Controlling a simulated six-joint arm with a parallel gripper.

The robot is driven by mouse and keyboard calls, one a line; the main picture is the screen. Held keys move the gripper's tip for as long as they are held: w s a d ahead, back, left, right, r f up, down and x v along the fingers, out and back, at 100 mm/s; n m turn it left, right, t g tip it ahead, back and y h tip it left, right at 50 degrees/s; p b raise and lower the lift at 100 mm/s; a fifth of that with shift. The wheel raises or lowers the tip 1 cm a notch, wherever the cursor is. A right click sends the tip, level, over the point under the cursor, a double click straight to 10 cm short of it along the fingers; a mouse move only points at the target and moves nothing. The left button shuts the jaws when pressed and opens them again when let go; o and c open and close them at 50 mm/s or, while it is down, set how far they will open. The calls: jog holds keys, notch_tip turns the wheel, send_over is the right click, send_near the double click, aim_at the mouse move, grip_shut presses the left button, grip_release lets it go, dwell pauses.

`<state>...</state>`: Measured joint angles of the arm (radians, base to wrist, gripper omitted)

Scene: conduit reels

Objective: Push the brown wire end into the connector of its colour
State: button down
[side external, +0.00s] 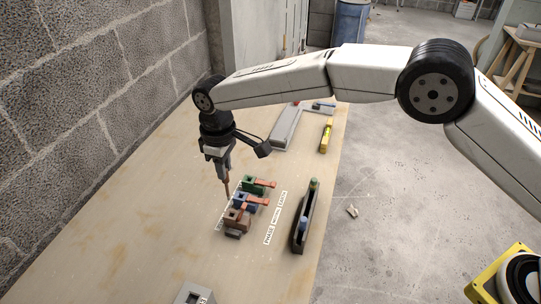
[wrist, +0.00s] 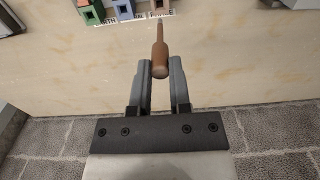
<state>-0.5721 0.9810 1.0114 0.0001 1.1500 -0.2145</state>
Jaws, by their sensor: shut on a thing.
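My gripper (side external: 224,172) is shut on the brown wire end (side external: 227,189), which points down below the jaws. In the wrist view the brown wire end (wrist: 159,52) stands out between the fingertips (wrist: 160,68), its thin tip toward the connectors. A green connector (side external: 252,187), a blue connector (side external: 240,202) and a brown connector (side external: 235,219) stand in a row on the bench, with orange levers. The wire end is held at the row's left side, apart from the brown connector as far as I can see. The wrist view cuts off the connectors at its top edge.
A dark rack (side external: 299,238) to the right holds a green and a blue wire end. A label strip (side external: 274,219) lies between. A grey box (side external: 190,293) is at the front. The bench left of the row is clear.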

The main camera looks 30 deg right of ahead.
aim_at(228, 193)
jog(key=shift+f, duration=0.35)
jog(key=shift+f, duration=0.1)
jog(key=shift+f, duration=1.85)
jog(key=shift+f, duration=2.2)
dwell(2.0)
jog(key=c, duration=0.7)
grip_release()
jog(key=o, duration=0.5)
jog(key=shift+c, duration=0.2)
jog(key=shift+r, duration=0.1)
jog(key=shift+r, duration=0.1)
